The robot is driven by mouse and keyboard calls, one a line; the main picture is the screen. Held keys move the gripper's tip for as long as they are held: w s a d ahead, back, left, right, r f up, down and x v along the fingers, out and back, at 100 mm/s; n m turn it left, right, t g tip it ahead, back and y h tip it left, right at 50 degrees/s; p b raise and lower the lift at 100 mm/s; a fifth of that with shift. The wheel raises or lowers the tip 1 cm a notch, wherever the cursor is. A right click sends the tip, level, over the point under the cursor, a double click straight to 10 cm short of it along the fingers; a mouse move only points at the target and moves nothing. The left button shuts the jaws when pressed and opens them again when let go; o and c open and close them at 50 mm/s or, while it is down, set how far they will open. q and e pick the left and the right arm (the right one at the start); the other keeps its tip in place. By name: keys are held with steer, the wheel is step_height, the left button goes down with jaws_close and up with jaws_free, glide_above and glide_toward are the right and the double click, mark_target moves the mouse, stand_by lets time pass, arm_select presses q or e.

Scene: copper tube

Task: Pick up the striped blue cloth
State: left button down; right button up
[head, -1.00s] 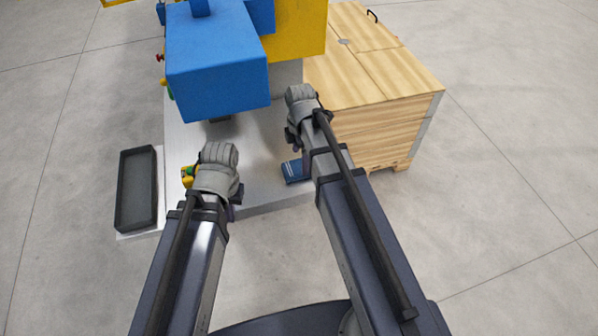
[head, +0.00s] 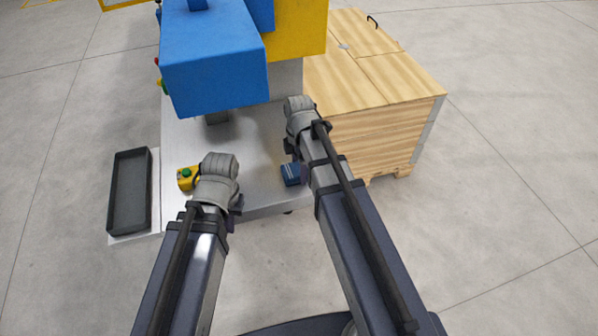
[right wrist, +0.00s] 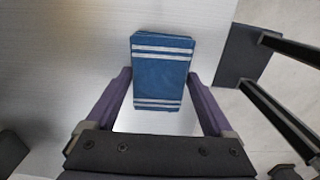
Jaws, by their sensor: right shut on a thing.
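The striped blue cloth (head: 290,176) is a folded blue pad with white stripes, over the right front part of the light metal table. In the right wrist view the cloth (right wrist: 160,70) sits between the two purple fingers of my right gripper (right wrist: 159,88), which is shut on its two sides. In the head view my right gripper (head: 303,172) is partly hidden by its own wrist. I cannot tell whether the cloth is clear of the table. My left gripper (head: 236,204) is at the table's front edge, left of the cloth; its fingers are mostly hidden.
A yellow box with a green button (head: 187,177) is beside my left wrist. A dark tray (head: 129,190) lies at the left. A blue and yellow machine (head: 215,70) stands over the table (head: 262,150). A wooden crate (head: 375,75) is at the right.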

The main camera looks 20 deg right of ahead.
steer(key=c, duration=0.3)
steer(key=shift+r, duration=0.1)
steer(key=shift+c, duration=0.2)
step_height(320, 180, up, 10)
steer(key=p, duration=1)
steer(key=o, duration=0.7)
steer(key=c, duration=0.5)
steer(key=shift+c, duration=0.2)
